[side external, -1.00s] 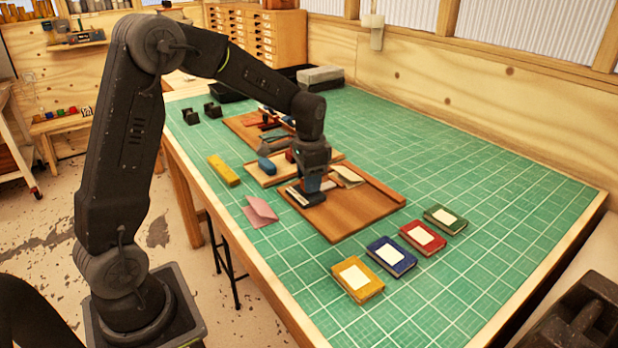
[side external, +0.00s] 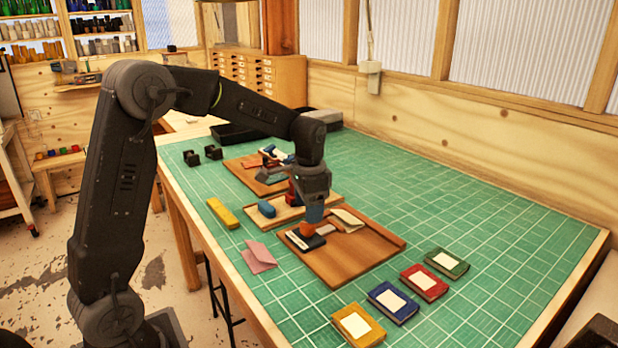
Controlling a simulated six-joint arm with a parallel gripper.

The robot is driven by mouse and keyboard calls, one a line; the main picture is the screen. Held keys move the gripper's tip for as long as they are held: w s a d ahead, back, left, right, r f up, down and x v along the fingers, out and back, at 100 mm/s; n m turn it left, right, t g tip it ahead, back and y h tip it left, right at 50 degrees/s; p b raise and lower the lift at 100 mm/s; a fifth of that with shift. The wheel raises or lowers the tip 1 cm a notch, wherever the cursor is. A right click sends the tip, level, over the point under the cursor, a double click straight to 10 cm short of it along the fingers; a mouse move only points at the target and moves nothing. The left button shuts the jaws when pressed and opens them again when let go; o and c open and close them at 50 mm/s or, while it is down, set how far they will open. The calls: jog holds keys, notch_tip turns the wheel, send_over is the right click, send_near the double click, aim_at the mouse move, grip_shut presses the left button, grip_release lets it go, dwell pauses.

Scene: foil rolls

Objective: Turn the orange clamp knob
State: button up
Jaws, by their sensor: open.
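The orange clamp knob (side external: 307,230) sits on a small dark block (side external: 311,243) on the nearest brown wooden board (side external: 350,262). My gripper (side external: 313,217) points down directly over the knob, very close to it. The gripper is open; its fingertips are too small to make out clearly. I cannot tell whether they touch the knob. A pale strip (side external: 296,239) lies beside the dark block.
A cream folded piece (side external: 349,219) lies on the board. A pink folded piece (side external: 259,257) and a yellow bar (side external: 222,213) lie to the left. Several coloured books (side external: 358,325) line the front right. Two more boards stand behind. The green mat (side external: 480,210) is clear at right.

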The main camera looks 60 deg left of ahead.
notch_tip(320, 180, up, 9)
jog(key=shift+d+r, duration=0.15)
jog(key=shift+r, duration=0.05)
dwell(0.4)
jog(key=s+d+n+t, duration=0.1)
jog(key=s+d, duration=0.3)
jog(key=s, duration=0.3)
jog(key=s+d+f+n+t, duration=0.1)
jog(key=s+d+t, duration=0.1)
jog(key=s+d, duration=0.2)
jog(key=s+d+n+t, duration=0.1)
jog(key=s+d, duration=0.3)
jog(key=s, duration=0.6)
jog(key=shift+s+f+t, duration=0.35)
jog(key=shift+f+t, duration=0.05)
jog(key=shift+t, duration=0.3)
